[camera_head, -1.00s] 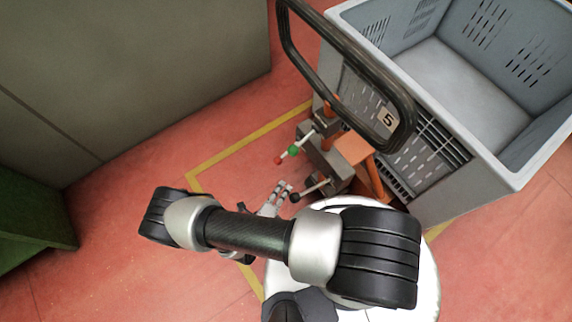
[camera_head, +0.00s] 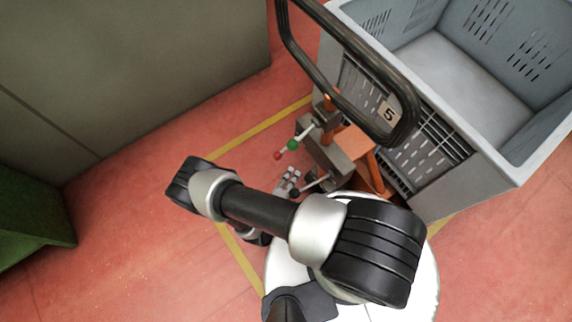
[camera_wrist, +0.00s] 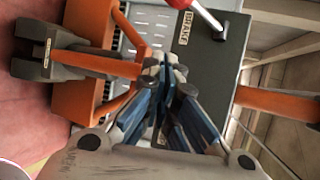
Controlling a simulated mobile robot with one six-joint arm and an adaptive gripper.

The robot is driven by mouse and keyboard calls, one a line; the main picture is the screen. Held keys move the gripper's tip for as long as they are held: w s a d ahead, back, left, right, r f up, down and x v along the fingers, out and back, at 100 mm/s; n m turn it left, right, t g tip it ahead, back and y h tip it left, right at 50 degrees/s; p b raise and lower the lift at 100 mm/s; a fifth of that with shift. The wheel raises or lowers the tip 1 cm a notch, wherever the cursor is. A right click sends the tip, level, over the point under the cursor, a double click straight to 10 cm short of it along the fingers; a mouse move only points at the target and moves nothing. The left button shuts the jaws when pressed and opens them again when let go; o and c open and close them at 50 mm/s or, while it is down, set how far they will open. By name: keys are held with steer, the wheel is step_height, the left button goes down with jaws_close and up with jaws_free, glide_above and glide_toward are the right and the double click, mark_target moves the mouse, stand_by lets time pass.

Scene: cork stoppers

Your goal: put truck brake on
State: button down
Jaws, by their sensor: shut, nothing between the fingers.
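The truck carries a dark grey control block (camera_head: 325,152) on its orange frame (camera_head: 352,141). A pale lever with a green knob (camera_head: 293,145) and a red tip (camera_head: 278,156) sticks out of the block to the left. A second lever (camera_head: 318,184) with a dark knob sits lower, partly behind my gripper. In the wrist view a BRAKE label (camera_wrist: 184,26) is on the grey plate (camera_wrist: 215,60), beside a red-and-white lever (camera_wrist: 208,14). My gripper (camera_head: 291,174) is shut and empty, just below the red tip and close to the lower lever. Its fingertips (camera_wrist: 168,66) appear over the plate's edge; contact is unclear.
The truck's black handle loop (camera_head: 345,65) rises above the block. A grey crate (camera_head: 470,165) sits on the truck to the right. A grey cabinet (camera_head: 120,80) and a green box (camera_head: 30,210) stand left. Red floor with yellow tape (camera_head: 250,135) is clear between.

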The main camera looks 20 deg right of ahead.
mark_target(286, 147)
steer(key=w, duration=0.1)
steer(key=w+b, duration=0.1)
steer(key=w, duration=0.2)
steer(key=shift+w+a+f+b, duration=0.15)
steer(key=shift+w+a+b, duration=0.15)
steer(key=shift+w+b, duration=0.1)
stand_by(0.4)
steer(key=shift+a+r+y+p, duration=0.15)
steer(key=shift+r+y+p, duration=0.2)
steer(key=shift+p, duration=0.25)
